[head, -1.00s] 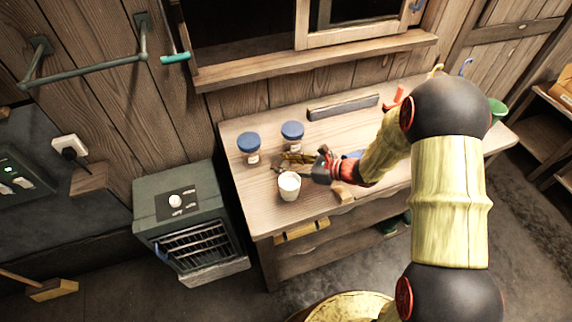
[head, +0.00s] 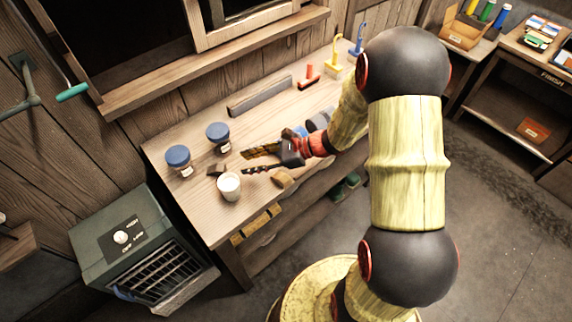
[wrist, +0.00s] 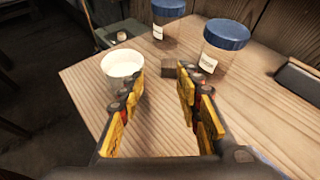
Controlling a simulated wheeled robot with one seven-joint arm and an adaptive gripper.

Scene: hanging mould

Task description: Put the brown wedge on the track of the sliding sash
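The brown wedge appears to be the small dark brown block (head: 216,170) on the workbench, between the white cup (head: 229,187) and the blue-lidded jars. It also shows in the wrist view (wrist: 172,67), beyond and between my fingertips. My gripper (head: 247,162) is open and empty, low over the bench, its fingers pointing at the block with a gap. In the wrist view my gripper (wrist: 160,78) has its yellow-padded fingers apart. The sliding sash (head: 240,27) stands in the window above the bench, over a wooden sill (head: 220,62). The track itself is not clearly visible.
Two blue-lidded jars (head: 179,161) (head: 218,138) stand behind the block; the cup is close to my left finger in the wrist view. A grey bar (head: 260,95) lies at the bench's back. A tan piece (head: 282,180) lies near my gripper. A heater (head: 140,245) stands left.

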